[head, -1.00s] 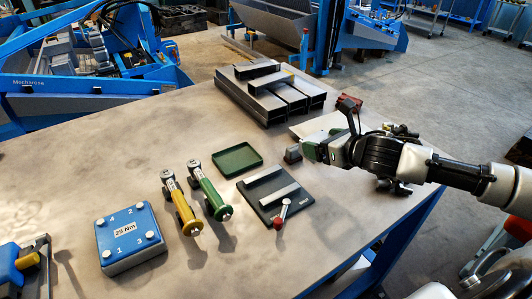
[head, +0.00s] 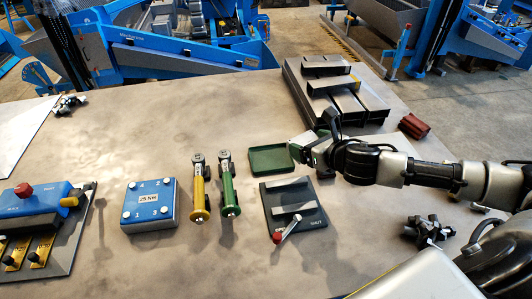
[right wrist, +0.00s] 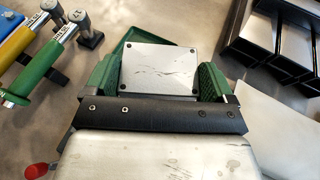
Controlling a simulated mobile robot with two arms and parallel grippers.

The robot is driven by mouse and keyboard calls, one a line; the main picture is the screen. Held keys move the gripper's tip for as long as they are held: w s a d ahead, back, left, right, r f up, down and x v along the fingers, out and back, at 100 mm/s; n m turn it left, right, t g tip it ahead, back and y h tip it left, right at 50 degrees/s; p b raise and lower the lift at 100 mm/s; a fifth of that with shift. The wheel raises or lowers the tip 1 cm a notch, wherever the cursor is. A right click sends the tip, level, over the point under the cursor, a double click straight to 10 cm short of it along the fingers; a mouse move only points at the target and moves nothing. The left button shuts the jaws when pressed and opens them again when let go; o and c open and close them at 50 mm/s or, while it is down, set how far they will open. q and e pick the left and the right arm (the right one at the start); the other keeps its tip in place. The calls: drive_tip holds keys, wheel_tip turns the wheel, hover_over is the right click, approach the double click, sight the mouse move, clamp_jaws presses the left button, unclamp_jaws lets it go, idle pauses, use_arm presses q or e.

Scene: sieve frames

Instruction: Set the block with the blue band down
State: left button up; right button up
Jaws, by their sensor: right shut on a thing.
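My right gripper (head: 306,152) is shut on a small block (head: 297,153) beside the right edge of a green tray (head: 270,158). In the right wrist view, the block's grey face (right wrist: 160,68) with corner screws sits between my green fingers. No blue band shows on it, as its sides are hidden. The tray shows partly behind the block in the right wrist view (right wrist: 120,47). I cannot tell whether the block touches anything beneath. My left gripper is not in view.
Yellow (head: 200,190) and green (head: 228,188) tools and a blue box (head: 150,203) stand left. Steel channels (head: 340,90) lie behind. The table's front middle is clear.

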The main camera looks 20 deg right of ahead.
drive_tip(key=w, duration=0.1)
drive_tip(key=w+a+f, duration=0.1)
drive_tip(key=w+a+p, duration=0.1)
drive_tip(key=w, duration=0.1)
drive_tip(key=shift+f, duration=0.35)
drive_tip(key=x, duration=0.2)
drive_tip(key=f+p+x, duration=0.1)
drive_tip(key=x, duration=0.2)
drive_tip(key=a+x, duration=0.1)
drive_tip(key=x, duration=0.2)
drive_tip(key=shift+s+f, duration=0.25)
drive_tip(key=shift+s, duration=0.1)
drive_tip(key=shift+w+a+f, duration=0.15)
drive_tip(key=shift+w, duration=0.05)
wheel_tip(320, 180, down, 4)
drive_tip(key=shift+r+p, duration=0.1)
drive_tip(key=shift+p, duration=0.25)
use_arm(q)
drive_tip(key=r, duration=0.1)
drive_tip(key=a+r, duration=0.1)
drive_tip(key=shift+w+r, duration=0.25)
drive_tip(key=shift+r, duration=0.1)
